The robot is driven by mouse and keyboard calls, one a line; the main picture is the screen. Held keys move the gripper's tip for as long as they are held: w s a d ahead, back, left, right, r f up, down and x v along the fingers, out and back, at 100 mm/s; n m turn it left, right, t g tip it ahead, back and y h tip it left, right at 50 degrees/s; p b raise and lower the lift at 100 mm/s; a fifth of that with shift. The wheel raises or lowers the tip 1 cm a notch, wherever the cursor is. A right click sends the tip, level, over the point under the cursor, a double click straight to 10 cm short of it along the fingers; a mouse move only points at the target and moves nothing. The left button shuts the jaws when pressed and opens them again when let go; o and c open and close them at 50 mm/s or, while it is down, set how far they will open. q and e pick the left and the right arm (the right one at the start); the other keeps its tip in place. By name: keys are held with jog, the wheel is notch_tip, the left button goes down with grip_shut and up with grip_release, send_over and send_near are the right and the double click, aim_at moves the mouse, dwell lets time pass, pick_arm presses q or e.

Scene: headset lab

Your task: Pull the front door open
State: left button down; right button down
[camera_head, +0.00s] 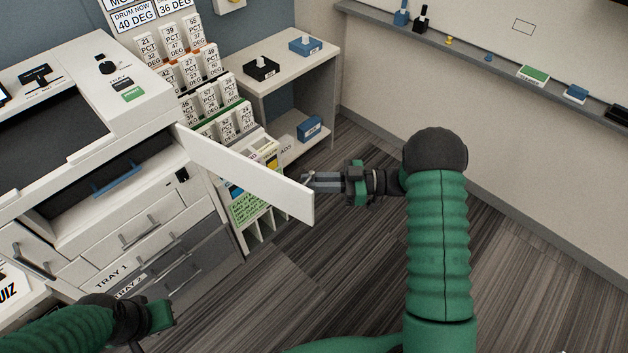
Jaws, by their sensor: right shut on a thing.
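The front door (245,172) is a white panel on the printer (140,75) at the left. It is swung open, sticking out toward the right from the printer's front corner. My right gripper (312,182) is at the door's free end and is shut on the door. The fingertips are partly hidden behind the panel's edge. My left gripper (165,316) is low at the left, in front of the printer's trays and apart from the door. Whether its fingers are open or shut does not show clearly.
Drawers (140,225) with handles sit in the printer's lower front. A card rack (205,95) stands behind the door. A shelf unit (285,65) with tissue boxes stands at the back. A wall ledge (480,60) runs along the right. The striped floor (350,270) is clear.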

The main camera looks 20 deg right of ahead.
jog(key=c, duration=1.9)
grip_release()
jog(key=o, duration=0.4)
jog(key=shift+w+a, duration=0.1)
jog(key=shift+w, duration=0.15)
jog(key=shift+o, duration=0.2)
jog(key=shift+s, duration=0.1)
jog(key=shift+s+d, duration=0.15)
jog(key=shift+d, duration=0.15)
jog(key=b+v, duration=0.1)
jog(key=v, duration=1.5)
jog(key=shift+d+b, duration=0.2)
jog(key=shift+b, duration=0.15)
jog(key=shift+f, duration=0.1)
